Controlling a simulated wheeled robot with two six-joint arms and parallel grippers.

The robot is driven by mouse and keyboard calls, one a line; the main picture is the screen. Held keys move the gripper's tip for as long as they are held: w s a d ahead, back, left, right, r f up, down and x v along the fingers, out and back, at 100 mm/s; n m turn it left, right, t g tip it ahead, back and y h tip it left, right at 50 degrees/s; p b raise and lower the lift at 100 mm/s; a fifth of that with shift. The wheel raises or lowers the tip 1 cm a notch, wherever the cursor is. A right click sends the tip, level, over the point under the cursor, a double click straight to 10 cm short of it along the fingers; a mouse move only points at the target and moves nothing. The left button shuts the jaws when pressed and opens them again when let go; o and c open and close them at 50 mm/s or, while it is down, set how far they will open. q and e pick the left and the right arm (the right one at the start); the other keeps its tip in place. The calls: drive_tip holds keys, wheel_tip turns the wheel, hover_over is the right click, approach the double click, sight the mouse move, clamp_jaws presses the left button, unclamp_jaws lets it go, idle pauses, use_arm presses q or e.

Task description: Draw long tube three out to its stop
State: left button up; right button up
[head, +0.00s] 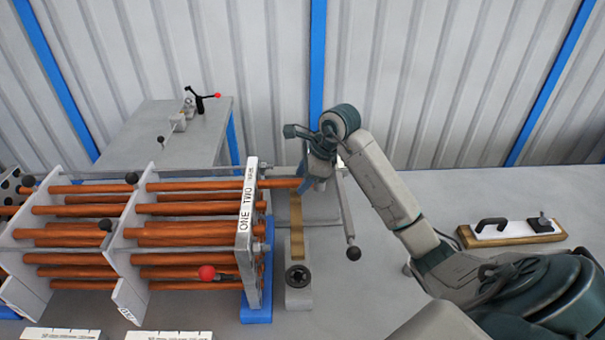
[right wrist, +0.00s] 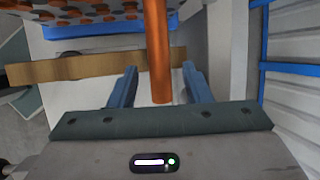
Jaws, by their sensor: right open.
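One copper tube (head: 278,183) sticks out to the right past the labelled end plate (head: 247,230) of the tube bundle. Labels ONE and TWO show on the plate's edge; I cannot read a label for three. My right gripper (head: 308,180) is at the free end of this tube. In the right wrist view the tube (right wrist: 157,50) comes down between the two blue fingers of the open gripper (right wrist: 160,88), with a gap on each side. The other tube ends sit close to the end plate. My left gripper is not in view.
A wooden strip (head: 296,225) and a grey block with a round black fitting (head: 298,277) lie below the tube end. A rod with a black knob (head: 353,253) stands right of them. A handled board (head: 510,231) lies at the right. A small grey table (head: 160,135) stands behind.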

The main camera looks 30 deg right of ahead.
drive_tip(key=shift+w+a+f, duration=0.1)
drive_tip(key=shift+f, duration=0.15)
clamp_jaws()
drive_tip(key=shift+s+d+f+b, duration=0.1)
drive_tip(key=shift+s+d+b, duration=0.2)
drive_tip(key=shift+d+b, duration=0.2)
drive_tip(key=shift+s+d+f+b, duration=0.1)
drive_tip(key=shift+s+d+b, duration=0.15)
drive_tip(key=shift+d+b, duration=0.25)
drive_tip(key=shift+s+d+r, duration=0.2)
drive_tip(key=shift+s+d, duration=0.15)
drive_tip(key=shift+d, duration=0.15)
